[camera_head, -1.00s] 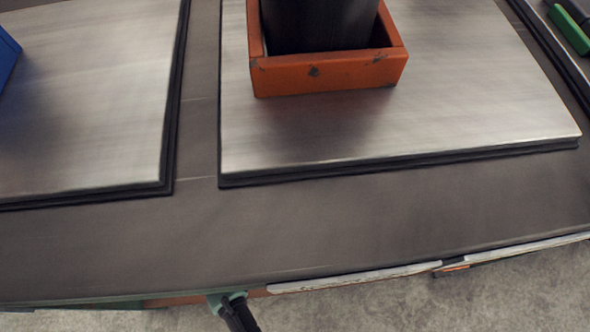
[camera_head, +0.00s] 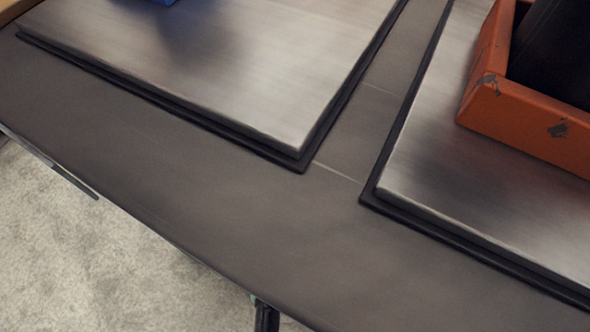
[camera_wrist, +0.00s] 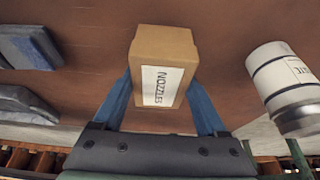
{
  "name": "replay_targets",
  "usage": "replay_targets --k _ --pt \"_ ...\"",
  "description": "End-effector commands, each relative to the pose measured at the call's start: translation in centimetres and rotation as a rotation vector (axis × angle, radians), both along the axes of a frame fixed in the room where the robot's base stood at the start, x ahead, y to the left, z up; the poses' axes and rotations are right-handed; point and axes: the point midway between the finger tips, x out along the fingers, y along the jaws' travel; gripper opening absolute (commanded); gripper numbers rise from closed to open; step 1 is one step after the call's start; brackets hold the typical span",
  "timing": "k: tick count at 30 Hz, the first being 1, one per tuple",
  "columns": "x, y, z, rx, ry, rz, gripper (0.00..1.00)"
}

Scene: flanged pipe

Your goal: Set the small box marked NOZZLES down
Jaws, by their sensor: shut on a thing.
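The small cardboard box marked NOZZLES (camera_wrist: 170,52) is in the wrist view, its white label facing the camera. My gripper (camera_wrist: 163,95) is shut on it, with one blue finger on each side of the box. A brown surface lies behind the box in that view; I cannot tell whether the box touches it. Neither the box nor my gripper shows in the head view.
In the head view, two metal plates (camera_head: 230,75) lie on a dark worktop (camera_head: 200,210) with a bare front strip. An orange bin (camera_head: 530,120) holding a dark cylinder stands on the right plate. A white labelled canister (camera_wrist: 285,85) is right of the box in the wrist view.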

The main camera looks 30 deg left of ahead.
Motion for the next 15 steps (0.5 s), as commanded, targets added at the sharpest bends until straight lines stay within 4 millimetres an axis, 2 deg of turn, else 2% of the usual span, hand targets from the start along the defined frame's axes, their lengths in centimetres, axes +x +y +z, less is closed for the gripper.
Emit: replay_targets --k 1,3,15 --pt "0.0 0.0 -1.3 0.000 -0.001 0.001 0.00" --pt "0.1 0.1 -2.1 0.000 -0.002 0.001 0.00" --pt "0.1 0.0 -2.5 0.000 -0.001 0.000 0.00"
